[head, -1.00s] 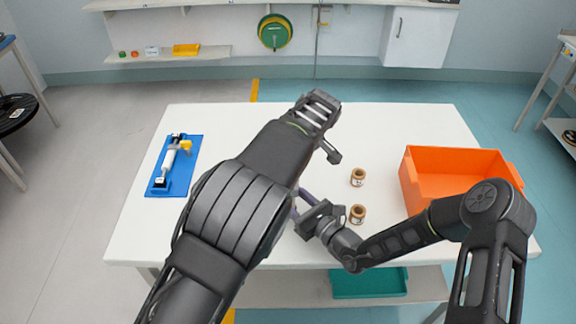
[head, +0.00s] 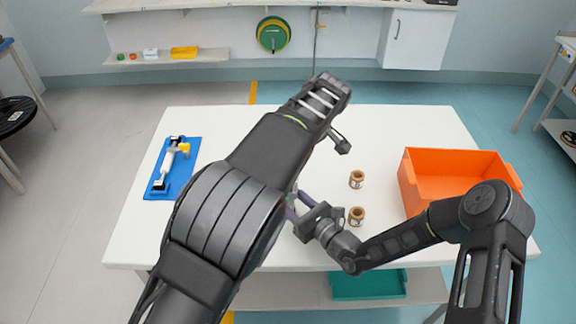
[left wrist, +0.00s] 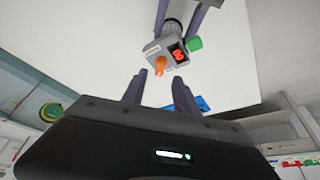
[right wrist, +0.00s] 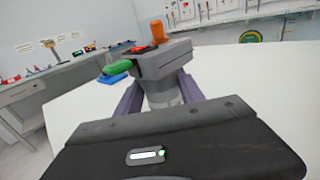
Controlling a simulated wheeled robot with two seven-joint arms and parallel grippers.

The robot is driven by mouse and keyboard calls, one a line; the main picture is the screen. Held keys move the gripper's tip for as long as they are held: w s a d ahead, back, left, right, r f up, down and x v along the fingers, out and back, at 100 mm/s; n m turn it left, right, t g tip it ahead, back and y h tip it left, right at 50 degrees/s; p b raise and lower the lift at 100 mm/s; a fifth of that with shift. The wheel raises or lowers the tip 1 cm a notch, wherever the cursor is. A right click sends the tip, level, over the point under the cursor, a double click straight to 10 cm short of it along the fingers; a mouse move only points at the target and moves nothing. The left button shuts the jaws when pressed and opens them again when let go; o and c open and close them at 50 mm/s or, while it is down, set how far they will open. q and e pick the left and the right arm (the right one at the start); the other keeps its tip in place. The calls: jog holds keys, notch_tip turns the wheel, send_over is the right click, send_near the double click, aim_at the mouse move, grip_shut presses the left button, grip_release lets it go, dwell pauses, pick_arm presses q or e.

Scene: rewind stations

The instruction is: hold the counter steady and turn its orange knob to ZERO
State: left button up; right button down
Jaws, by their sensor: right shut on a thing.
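The counter (right wrist: 165,62) is a grey box on a round, pale neck, with an orange knob (right wrist: 158,30), a red display and a green button (right wrist: 117,67). My right gripper (right wrist: 160,92) is shut on the neck below the box. In the left wrist view the counter (left wrist: 168,46) shows its red digits (left wrist: 178,52), too small to read surely, and its orange knob (left wrist: 160,66). My left gripper (left wrist: 158,84) is open, its fingertips apart on either side of the knob's line and short of it. In the head view my left arm hides the counter; my right fingers (head: 299,203) show partly.
The white table (head: 400,130) carries two small brown spools (head: 357,179) and an orange bin (head: 455,185) at the right. A blue board (head: 187,180) with a white and yellow device lies at the left. The far middle of the table is clear.

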pick_arm(q)
jog(key=v, duration=0.6)
jog(key=shift+d+r, duration=0.2)
jog(key=shift+r, duration=0.15)
jog(key=shift+s, duration=0.1)
pick_arm(e)
jog(key=c, duration=0.6)
grip_release()
jog(key=shift+c, duration=0.2)
jog(key=v, duration=1.2)
